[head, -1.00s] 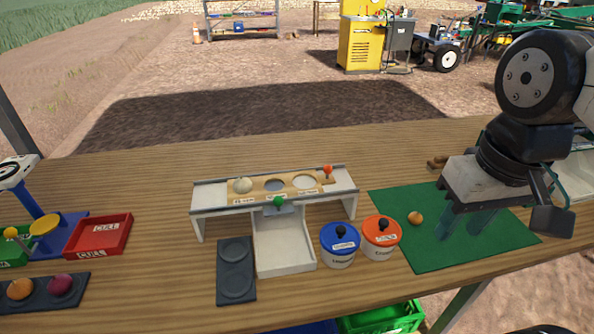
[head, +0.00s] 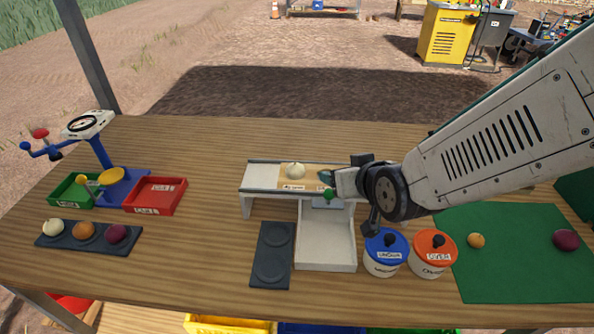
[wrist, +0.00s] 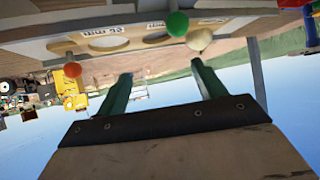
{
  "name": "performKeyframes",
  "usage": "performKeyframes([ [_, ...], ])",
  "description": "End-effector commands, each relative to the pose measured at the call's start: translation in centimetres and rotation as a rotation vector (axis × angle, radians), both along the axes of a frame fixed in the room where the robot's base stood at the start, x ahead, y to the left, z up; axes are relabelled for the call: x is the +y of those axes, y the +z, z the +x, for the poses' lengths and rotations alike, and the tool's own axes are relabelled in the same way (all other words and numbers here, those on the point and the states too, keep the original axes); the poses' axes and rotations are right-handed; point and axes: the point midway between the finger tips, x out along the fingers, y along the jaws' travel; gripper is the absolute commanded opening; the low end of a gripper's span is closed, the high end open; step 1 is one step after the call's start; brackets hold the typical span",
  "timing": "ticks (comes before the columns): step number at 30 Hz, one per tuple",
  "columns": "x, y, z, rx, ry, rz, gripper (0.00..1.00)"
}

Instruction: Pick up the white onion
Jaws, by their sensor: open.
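A white onion (head: 295,170) sits on the left part of the wooden sizing board (head: 312,184) on top of the white stand (head: 249,205). Another pale onion (head: 53,227) lies at the left end of a dark tray on the far left. My gripper (head: 326,175) is open and empty, just right of the onion on the stand, its fingers largely hidden by the wrist. In the wrist view, which looks upside down, the two green fingers (wrist: 161,70) are spread apart. The onion (wrist: 199,39) shows beyond the right finger, apart from it as far as I can tell.
A green-knobbed lever (head: 330,194) stands at the stand's front, close to my gripper. Blue-lidded (head: 385,262) and orange-lidded (head: 432,258) pots are in front right. A green mat (head: 510,280) holds an orange and a purple onion. Red bin (head: 157,195) and scale (head: 108,182) are left.

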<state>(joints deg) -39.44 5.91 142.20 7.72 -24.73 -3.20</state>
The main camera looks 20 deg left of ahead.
Motion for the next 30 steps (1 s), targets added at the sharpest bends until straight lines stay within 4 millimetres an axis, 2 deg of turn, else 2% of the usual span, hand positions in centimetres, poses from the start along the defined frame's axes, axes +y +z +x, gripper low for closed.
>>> performKeyframes([
  [1, 2.1, -1.2, -0.6, -0.031, 0.032, 0.016, 0.69],
  [3, 4.1, -1.9, -1.0, -0.082, 0.059, 0.045, 0.69],
  [6, 6.0, -2.5, -1.6, -0.133, 0.087, 0.076, 0.69],
  [11, 7.5, -3.0, -1.5, -0.167, 0.101, 0.097, 0.69],
  [24, 10.8, -5.0, 2.8, -0.167, 0.098, 0.098, 0.69],
  [30, 11.6, -5.4, 3.8, -0.168, 0.1, 0.098, 0.69],
])
